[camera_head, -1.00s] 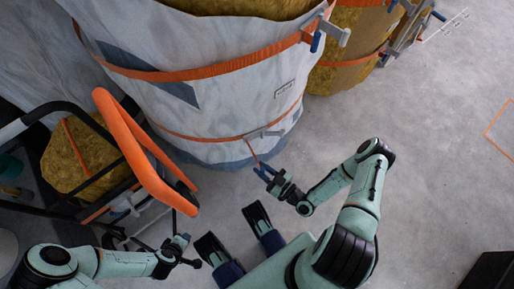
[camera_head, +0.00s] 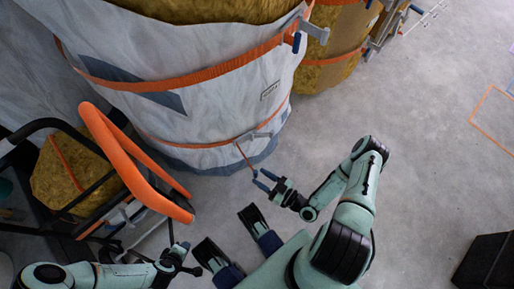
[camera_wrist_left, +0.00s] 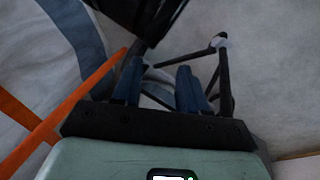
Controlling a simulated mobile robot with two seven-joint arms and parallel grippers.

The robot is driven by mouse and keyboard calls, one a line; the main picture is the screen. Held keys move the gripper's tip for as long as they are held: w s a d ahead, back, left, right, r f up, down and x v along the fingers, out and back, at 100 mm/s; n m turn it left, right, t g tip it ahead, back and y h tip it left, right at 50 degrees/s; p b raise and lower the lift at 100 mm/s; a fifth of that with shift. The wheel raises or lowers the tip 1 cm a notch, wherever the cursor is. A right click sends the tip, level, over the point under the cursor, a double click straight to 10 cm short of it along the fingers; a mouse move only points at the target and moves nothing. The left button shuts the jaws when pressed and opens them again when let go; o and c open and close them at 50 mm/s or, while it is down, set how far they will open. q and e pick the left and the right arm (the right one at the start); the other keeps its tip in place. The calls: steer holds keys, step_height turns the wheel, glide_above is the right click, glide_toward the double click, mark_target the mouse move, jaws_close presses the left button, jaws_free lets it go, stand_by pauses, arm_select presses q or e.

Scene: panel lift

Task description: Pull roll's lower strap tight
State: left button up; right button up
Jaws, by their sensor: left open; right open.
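The large roll (camera_head: 215,105) in a white wrap stands at upper centre in the head view. Its lower orange strap (camera_head: 190,144) runs around it near the base, through a grey buckle (camera_head: 256,136). A thin loose strap tail (camera_head: 245,157) hangs from the buckle towards the floor. My right gripper (camera_head: 262,180) is open, its blue fingertips at the tail's lower end; I cannot tell whether the tail lies between them. My left gripper (camera_head: 183,250) is open at lower left, below the orange-padded cart handle. Its blue fingers (camera_wrist_left: 158,85) show apart and empty in the left wrist view.
The orange-padded handle (camera_head: 130,165) of a black-framed cart stands left, beside a yellow strapped bundle (camera_head: 65,170). More strapped rolls (camera_head: 330,55) stand behind at upper right. A black box (camera_head: 487,262) sits at lower right.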

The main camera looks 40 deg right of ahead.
arm_select(q)
steer(key=shift+s+d+r+g+p, duration=0.2)
steer(key=shift+s+d+r+p, duration=0.15)
steer(key=shift+s, duration=0.2)
steer(key=shift+s+d+r+g+p, duration=0.2)
steer(key=shift+s+r, duration=0.2)
steer(key=shift+s, duration=0.1)
arm_select(e)
steer(key=v, duration=1)
